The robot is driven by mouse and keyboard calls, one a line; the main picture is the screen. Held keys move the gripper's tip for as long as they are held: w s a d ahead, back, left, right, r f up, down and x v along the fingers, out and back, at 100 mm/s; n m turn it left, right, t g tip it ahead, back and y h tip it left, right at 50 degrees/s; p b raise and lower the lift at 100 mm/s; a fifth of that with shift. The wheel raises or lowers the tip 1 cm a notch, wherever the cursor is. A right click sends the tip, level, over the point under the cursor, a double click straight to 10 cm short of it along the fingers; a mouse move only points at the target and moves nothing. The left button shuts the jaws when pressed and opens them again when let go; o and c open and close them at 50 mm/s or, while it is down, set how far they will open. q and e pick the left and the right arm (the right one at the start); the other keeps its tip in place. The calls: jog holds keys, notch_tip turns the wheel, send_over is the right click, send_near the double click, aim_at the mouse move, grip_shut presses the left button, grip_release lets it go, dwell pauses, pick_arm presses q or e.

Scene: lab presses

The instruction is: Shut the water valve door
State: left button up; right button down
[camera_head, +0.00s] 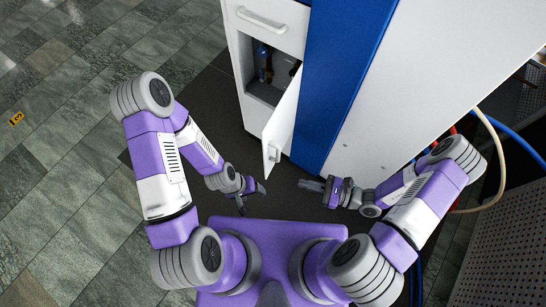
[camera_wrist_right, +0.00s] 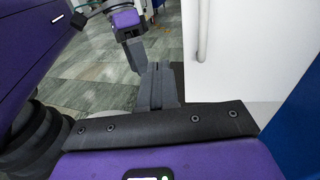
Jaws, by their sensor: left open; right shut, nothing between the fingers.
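The white water valve door (camera_head: 284,122) stands swung open from the cabinet, jutting out toward me, with a pale handle (camera_head: 271,153) near its free edge. Behind it is the open compartment with dark and blue valve parts (camera_head: 264,64) inside. My left gripper (camera_head: 252,198) is open and empty, just short of the door's free edge. My right gripper (camera_head: 302,184) is shut and empty, to the right of the door's free edge and apart from it. In the right wrist view its closed fingers (camera_wrist_right: 157,86) show beside a white panel (camera_wrist_right: 245,62) with a vertical handle (camera_wrist_right: 203,30).
A white drawer front with a handle (camera_head: 262,20) is above the compartment. A blue panel (camera_head: 338,75) and a wide white panel (camera_head: 440,70) stand right of the door. Coloured hoses (camera_head: 503,150) hang at the far right.

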jog(key=w+d+r+m+t, duration=0.1)
jog(key=w+d+m+t, duration=0.1)
jog(key=b, duration=0.2)
send_near(266, 155)
jog(key=shift+t, duration=0.3)
jog(key=x, duration=0.6)
jog(key=shift+s+a+f, duration=0.1)
jog(key=shift+s+a, duration=0.05)
jog(key=shift+s, duration=0.05)
jog(key=shift+w+a, duration=0.15)
jog(key=shift+a, duration=0.2)
